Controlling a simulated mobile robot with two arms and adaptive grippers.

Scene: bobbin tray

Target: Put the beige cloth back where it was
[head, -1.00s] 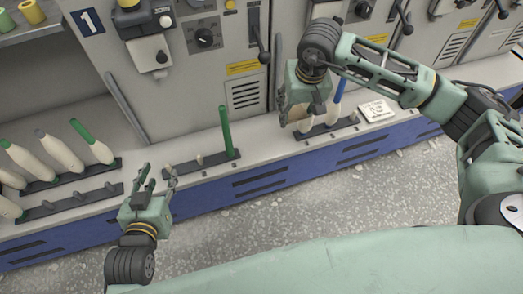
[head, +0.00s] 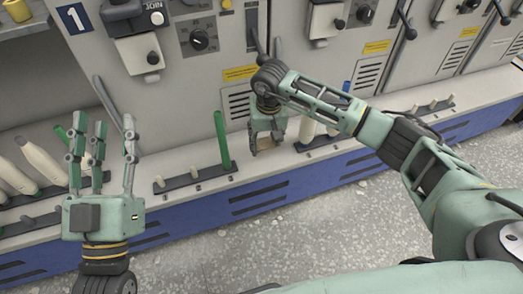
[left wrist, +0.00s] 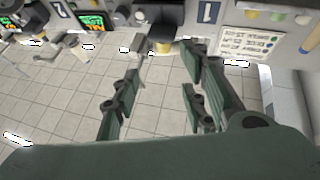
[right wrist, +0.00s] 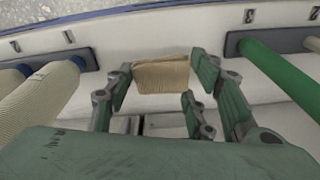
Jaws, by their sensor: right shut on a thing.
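The beige cloth (head: 265,143) is a small folded piece between the fingers of my right gripper (head: 267,146), low at the pale ledge between two bobbin racks. In the right wrist view the cloth (right wrist: 161,75) spans the gap between the fingertips (right wrist: 161,84), and the gripper is shut on it. I cannot tell whether the cloth touches the ledge. My left gripper (head: 102,142) is open and empty, raised in front of the ledge at the left. In the left wrist view its fingers (left wrist: 155,80) stand apart with nothing between them.
A rack (head: 195,178) with an upright green tube (head: 222,138) stands left of the cloth. Another rack (head: 325,141) with pale bobbins stands right of it, partly behind my right arm. Pale bobbins (head: 42,160) lean at the far left. Grey machine panels rise behind the ledge.

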